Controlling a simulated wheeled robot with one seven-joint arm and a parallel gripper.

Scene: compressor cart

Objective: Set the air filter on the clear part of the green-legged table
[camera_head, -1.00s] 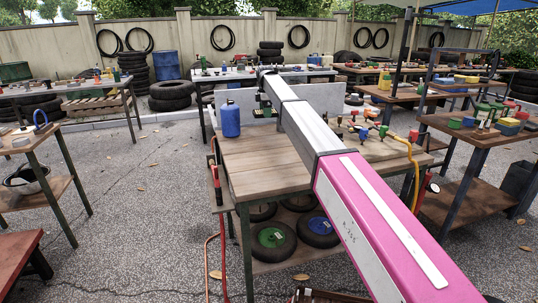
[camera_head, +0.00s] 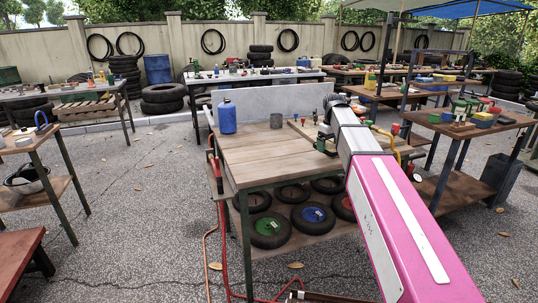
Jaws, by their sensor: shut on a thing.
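The green-legged table (camera_head: 255,166) stands in the middle, with a plank top and a lower shelf. Its front and left planks are bare. My gripper (camera_head: 325,141) is over the right part of this table, at the end of my arm. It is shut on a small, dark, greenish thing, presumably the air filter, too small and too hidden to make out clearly. I cannot tell whether that thing touches the top.
A blue bottle (camera_head: 227,115) stands at the table's back left, before a grey back panel (camera_head: 270,102). A board (camera_head: 303,128) with small fittings lies at the back right, partly behind my arm. Wheels (camera_head: 269,229) fill the lower shelf. A red hose (camera_head: 219,220) hangs at the left.

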